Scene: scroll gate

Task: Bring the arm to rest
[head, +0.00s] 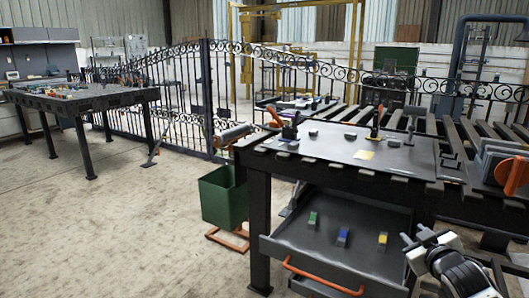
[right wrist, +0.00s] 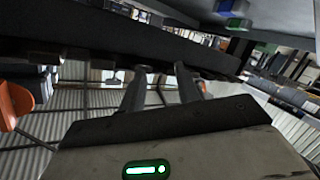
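My right gripper (head: 414,238) is at the lower right of the head view, beside the front right of the workbench (head: 258,190) and near its open drawer (head: 280,240). In the right wrist view its two fingers (right wrist: 161,85) stand apart with nothing between them, so it is open and empty. A dark beam-like edge runs close beyond the fingertips in that view; whether they touch it cannot be told. My left gripper and arm are not in view.
The drawer holds a green block (head: 312,219), a blue block (head: 343,236) and a yellow block (head: 382,239). A green bin (head: 219,196) stands left of the bench. An orange-and-grey object (head: 511,176) sits at the bench's right. Open floor lies left, before the iron gate (head: 205,100).

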